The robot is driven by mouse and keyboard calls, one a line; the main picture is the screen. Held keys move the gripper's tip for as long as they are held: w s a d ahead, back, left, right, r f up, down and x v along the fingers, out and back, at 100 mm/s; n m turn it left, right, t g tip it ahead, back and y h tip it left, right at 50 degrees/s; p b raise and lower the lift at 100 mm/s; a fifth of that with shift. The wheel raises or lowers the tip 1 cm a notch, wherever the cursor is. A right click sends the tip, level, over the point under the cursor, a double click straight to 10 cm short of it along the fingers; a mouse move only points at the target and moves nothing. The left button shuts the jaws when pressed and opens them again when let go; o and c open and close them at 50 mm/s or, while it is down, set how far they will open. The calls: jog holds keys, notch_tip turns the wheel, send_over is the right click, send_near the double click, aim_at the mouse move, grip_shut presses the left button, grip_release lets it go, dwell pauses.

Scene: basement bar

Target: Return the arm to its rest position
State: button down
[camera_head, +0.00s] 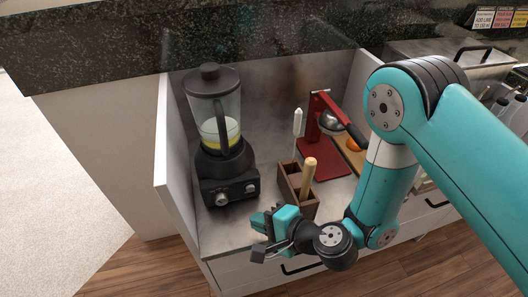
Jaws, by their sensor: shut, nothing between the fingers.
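My gripper (262,238) is at the lower middle of the head view, at the end of my teal arm. It is shut and holds nothing. It is near the front edge of the metal counter, in front of the black blender and left of the brown wooden holder. My arm reaches in from the right side of the view, bends at a high joint and comes down to the wrist. The fingertips are small and partly hidden by the gripper body.
A black blender (226,165) with yellow liquid stands at the left. A brown holder (298,192) with wooden-handled tools stands in the middle. A red juicer press (318,150) stands behind it. Open floor (150,270) lies at the front left.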

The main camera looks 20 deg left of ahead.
jog(key=d+r+n+g, duration=0.2)
jog(key=r+n, duration=0.3)
jog(key=r, duration=0.4)
jog(key=d+r+n+g, duration=0.2)
jog(key=r+n, duration=0.3)
jog(key=r, duration=0.4)
jog(key=s+d+r+n+h, duration=0.1)
jog(key=s+d+r+h, duration=0.2)
jog(key=d, duration=0.4)
jog(key=s+d+r+n+h, duration=0.2)
jog(key=d+r, duration=0.2)
jog(key=d, duration=0.3)
jog(key=s+d+r+n+h, duration=0.1)
jog(key=s+d+r+h, duration=0.2)
jog(key=d, duration=0.3)
notch_tip(320, 180, up, 13)
jog(key=p, duration=1.2)
jog(key=shift+d+f+p, duration=0.2)
jog(key=shift+d+p, duration=0.1)
jog(key=shift+d, duration=0.05)
